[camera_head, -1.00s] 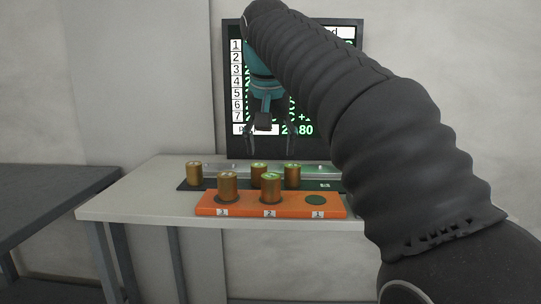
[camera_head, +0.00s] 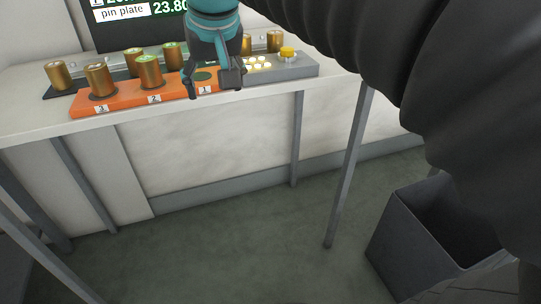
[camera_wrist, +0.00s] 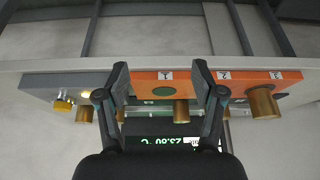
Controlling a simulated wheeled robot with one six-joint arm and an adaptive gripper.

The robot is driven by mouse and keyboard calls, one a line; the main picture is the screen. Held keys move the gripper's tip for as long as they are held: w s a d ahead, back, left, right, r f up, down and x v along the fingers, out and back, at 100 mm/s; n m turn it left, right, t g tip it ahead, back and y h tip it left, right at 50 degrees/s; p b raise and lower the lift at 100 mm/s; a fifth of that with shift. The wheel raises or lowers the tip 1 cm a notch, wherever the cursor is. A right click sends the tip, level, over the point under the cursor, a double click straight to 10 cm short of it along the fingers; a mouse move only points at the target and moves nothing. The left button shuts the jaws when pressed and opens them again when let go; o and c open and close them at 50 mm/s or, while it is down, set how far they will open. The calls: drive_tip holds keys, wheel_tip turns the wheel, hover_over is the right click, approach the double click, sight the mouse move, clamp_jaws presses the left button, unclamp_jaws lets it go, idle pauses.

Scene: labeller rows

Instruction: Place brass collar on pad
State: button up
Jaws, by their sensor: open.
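My gripper (camera_head: 211,86) is open and empty, pointing down in front of the orange board (camera_head: 125,99) at its label 1 end. In the wrist view, upside down, the open fingers (camera_wrist: 162,76) straddle the label 1 area. The green round pad (camera_head: 203,76) at label 1 is bare and partly hidden by my gripper; it also shows in the wrist view (camera_wrist: 163,91). One brass collar (camera_head: 98,80) stands upright at label 3 and another brass collar (camera_head: 150,72) at label 2. More brass collars, including one at the left (camera_head: 58,74), stand upright behind the board.
A grey box (camera_head: 290,68) with a yellow button (camera_head: 287,53) and lit keys sits right of the board. A dark screen (camera_head: 120,32) stands behind. The white table's (camera_head: 40,129) front edge is close. A dark open bin (camera_head: 405,240) stands on the floor at right.

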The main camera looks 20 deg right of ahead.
drive_tip(key=s+d+f, duration=0.3)
drive_tip(key=s+f, duration=0.4)
drive_tip(key=f, duration=0.2)
drive_tip(key=s+d+f, duration=0.3)
drive_tip(key=s+f, duration=0.4)
drive_tip(key=f, duration=0.3)
drive_tip(key=shift+s+f+t, duration=0.15)
drive_tip(key=shift+f+t, duration=0.15)
